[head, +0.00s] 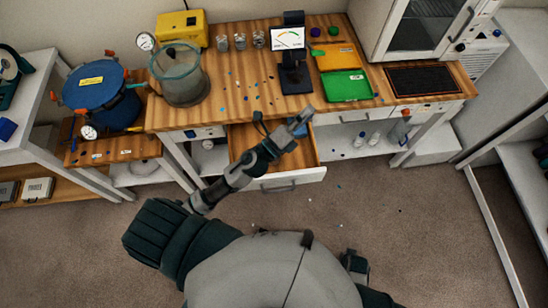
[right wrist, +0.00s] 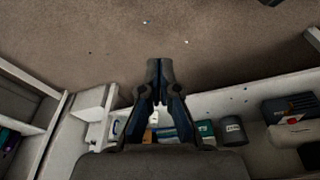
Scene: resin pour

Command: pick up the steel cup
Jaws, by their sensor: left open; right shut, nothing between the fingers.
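Three small silvery cups stand in a row at the back of the wooden bench: a left cup (head: 222,43), a middle cup (head: 240,42) and a right cup (head: 258,39). I cannot tell which of them is the steel cup. My left gripper (head: 303,119) is open and empty at the bench's front edge, over the open drawer (head: 272,150), well in front of and to the right of the cups. My right gripper shows in the right wrist view (right wrist: 160,66); it is shut and empty, over the floor and away from the bench top.
A clear chamber (head: 180,85) stands left of the cups, with a yellow box (head: 182,28) behind it. A black stand with a gauge display (head: 289,39) is to their right, then green (head: 347,87) and orange trays (head: 338,57). Small coloured bits lie scattered on the bench.

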